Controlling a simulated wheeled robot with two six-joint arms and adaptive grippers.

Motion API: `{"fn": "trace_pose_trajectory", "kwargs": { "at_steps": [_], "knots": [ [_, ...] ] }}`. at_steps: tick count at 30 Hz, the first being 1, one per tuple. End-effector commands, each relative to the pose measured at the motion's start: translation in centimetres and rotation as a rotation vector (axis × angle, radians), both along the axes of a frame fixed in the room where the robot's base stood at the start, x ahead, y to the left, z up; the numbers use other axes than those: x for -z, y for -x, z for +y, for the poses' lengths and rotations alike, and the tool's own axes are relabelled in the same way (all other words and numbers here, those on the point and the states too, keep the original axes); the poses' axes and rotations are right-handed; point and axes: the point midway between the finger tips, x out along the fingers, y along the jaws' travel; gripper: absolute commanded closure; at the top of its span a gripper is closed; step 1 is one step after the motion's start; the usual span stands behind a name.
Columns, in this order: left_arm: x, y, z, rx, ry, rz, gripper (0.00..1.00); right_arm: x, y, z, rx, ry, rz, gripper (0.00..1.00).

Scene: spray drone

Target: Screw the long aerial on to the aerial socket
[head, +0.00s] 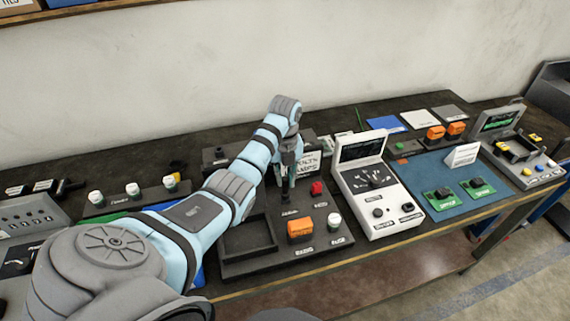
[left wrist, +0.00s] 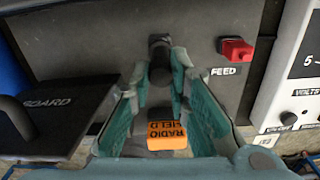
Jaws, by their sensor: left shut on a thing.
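My left gripper (head: 287,183) points down over the dark station board (head: 268,266) in the middle of the bench. In the left wrist view its teal fingers (left wrist: 161,78) are closed on a black, round-ended upright piece (left wrist: 158,52), which I take to be the long aerial. In the head view a dark upright piece shows below the fingers, near a small label on the board. I cannot tell where the aerial ends and the aerial socket begins, or whether threads are engaged. My right gripper is not in view.
An orange radio block (head: 300,228), a red feed part (head: 317,188) and a white-topped knob (head: 334,220) stand close by on the board. A white meter (head: 367,185) stands to the right.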

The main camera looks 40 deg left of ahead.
Motion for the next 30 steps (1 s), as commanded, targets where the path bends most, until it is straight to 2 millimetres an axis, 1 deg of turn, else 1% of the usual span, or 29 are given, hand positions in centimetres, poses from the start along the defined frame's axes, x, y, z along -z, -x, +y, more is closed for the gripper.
{"fn": "trace_pose_trajectory", "kwargs": {
  "at_steps": [1,3,13,16,22,23,24,26,27,30],
  "knots": [
    [-0.3,0.1,0.0,0.029,0.000,0.003,1.00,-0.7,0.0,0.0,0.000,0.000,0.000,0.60],
    [-0.4,0.0,0.0,0.085,0.001,0.002,1.00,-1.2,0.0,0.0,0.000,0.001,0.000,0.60],
    [-0.3,0.0,0.0,0.388,0.000,0.002,1.00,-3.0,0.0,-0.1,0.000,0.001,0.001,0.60],
    [-0.2,0.0,0.0,0.432,0.001,0.001,1.00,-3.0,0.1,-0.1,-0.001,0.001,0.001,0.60],
    [-0.1,0.0,0.0,0.435,0.000,0.000,1.00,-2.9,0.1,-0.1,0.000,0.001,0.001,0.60],
    [-0.1,0.0,0.0,0.435,0.000,0.000,0.79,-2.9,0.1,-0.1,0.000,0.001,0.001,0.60],
    [-0.1,0.0,0.0,0.434,0.000,0.000,0.73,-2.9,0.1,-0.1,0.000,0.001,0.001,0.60],
    [0.0,0.0,0.0,0.434,0.000,0.000,0.63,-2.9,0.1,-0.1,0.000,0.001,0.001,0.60],
    [0.0,0.0,0.0,0.434,0.000,0.000,0.60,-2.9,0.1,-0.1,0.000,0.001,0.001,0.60],
    [0.0,0.0,0.0,0.433,0.000,0.000,0.60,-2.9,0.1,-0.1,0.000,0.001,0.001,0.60]
  ]
}}
